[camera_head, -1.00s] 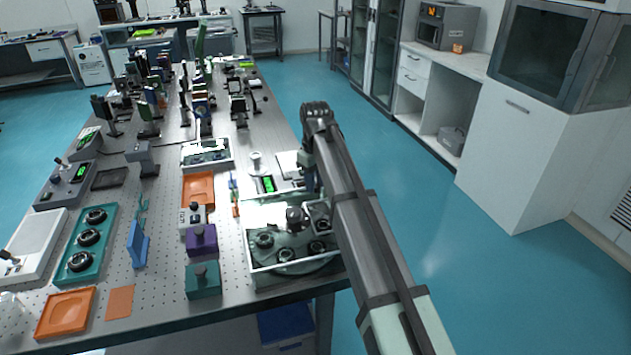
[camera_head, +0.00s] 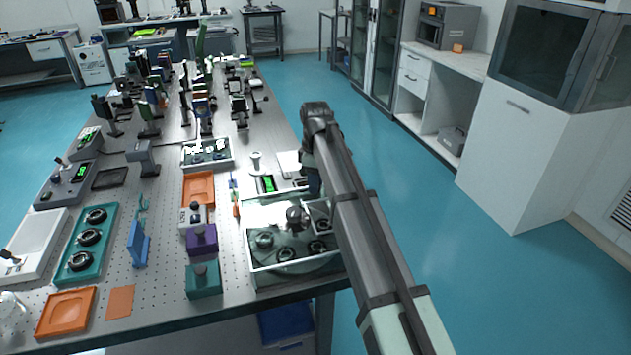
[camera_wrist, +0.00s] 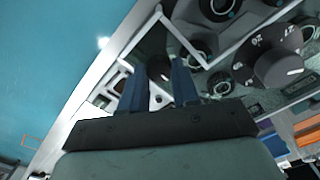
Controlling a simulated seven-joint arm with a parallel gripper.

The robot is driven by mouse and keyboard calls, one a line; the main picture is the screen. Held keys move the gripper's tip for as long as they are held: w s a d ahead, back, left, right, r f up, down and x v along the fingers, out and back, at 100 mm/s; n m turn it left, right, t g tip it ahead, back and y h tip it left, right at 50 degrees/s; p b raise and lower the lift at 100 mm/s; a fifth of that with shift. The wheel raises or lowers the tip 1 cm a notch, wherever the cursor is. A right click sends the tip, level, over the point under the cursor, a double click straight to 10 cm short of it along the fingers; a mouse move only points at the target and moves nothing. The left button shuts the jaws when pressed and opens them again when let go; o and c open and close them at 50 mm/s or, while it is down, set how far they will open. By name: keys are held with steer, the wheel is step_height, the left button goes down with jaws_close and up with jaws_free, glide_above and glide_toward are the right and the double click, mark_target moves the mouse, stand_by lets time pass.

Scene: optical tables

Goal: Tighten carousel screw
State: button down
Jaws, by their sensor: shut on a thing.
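The carousel unit is an open, pale-rimmed box (camera_head: 293,267) with several dark round knobs on its deck, at the front right of the table in the head view. In the wrist view its knobs lie at the upper right, including a large black numbered dial (camera_wrist: 278,62). My gripper (camera_wrist: 159,80) points into a corner compartment of the unit, with its two blue fingers a little apart. The fingers are shut on a small dark screw head (camera_wrist: 159,70), which is partly hidden between them. In the head view my arm covers the fingertips and the screw.
The compartment's pale walls (camera_wrist: 128,55) stand close around the fingers. A purple block (camera_head: 202,241) and a teal block (camera_head: 204,283), each with a knob, stand left of the unit. Open floor lies beyond the table's right edge.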

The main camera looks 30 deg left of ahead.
stand_by(0.3)
steer(key=c, duration=0.8)
jaws_free()
step_height(320, 180, up, 14)
steer(key=shift+f, duration=0.1)
